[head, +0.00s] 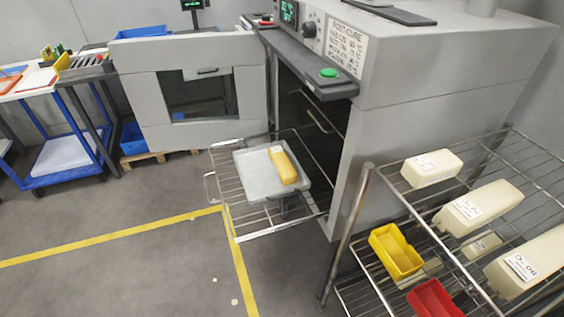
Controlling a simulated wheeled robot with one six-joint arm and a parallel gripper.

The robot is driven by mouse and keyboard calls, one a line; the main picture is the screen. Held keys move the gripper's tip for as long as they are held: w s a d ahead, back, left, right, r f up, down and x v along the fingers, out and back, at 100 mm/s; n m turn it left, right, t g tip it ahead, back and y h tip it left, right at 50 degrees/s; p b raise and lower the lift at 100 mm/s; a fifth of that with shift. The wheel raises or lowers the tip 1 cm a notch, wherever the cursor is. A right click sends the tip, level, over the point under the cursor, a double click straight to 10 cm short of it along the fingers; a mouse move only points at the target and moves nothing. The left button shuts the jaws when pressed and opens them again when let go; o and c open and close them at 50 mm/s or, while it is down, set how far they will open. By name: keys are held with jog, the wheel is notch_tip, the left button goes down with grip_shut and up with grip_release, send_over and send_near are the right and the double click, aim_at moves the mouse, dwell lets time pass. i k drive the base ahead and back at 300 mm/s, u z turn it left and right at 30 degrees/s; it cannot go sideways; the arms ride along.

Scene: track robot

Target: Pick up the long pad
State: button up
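A long yellow pad-like block (283,165) with a white label lies in a shallow grey tray (252,187). The tray rests on a wire shelf (225,181) that sticks out of the open oven. Several cream blocks with labels lie on the wire rack at the right: a shorter one (432,168), a long one (485,204) and another large one (535,262), cut by the picture edge. I cannot tell from the picture which of these is the long pad. My gripper is not in view.
The grey oven (440,70) has its door (190,85) swung open to the left. The wire rack (420,205) at the right also holds a yellow bin (395,251) and a red bin (435,300) lower down. A blue cart (65,150) stands far left.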

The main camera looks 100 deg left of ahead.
aim_at(284, 169)
jog(key=u, duration=4.25)
jog(key=k, duration=0.5)
jog(key=z, duration=0.6)
jog(key=i, duration=0.45)
jog(key=z, duration=0.05)
jog(key=k, duration=0.55)
jog(key=u, duration=0.8)
jog(key=i, duration=1.15)
jog(key=u, duration=0.25)
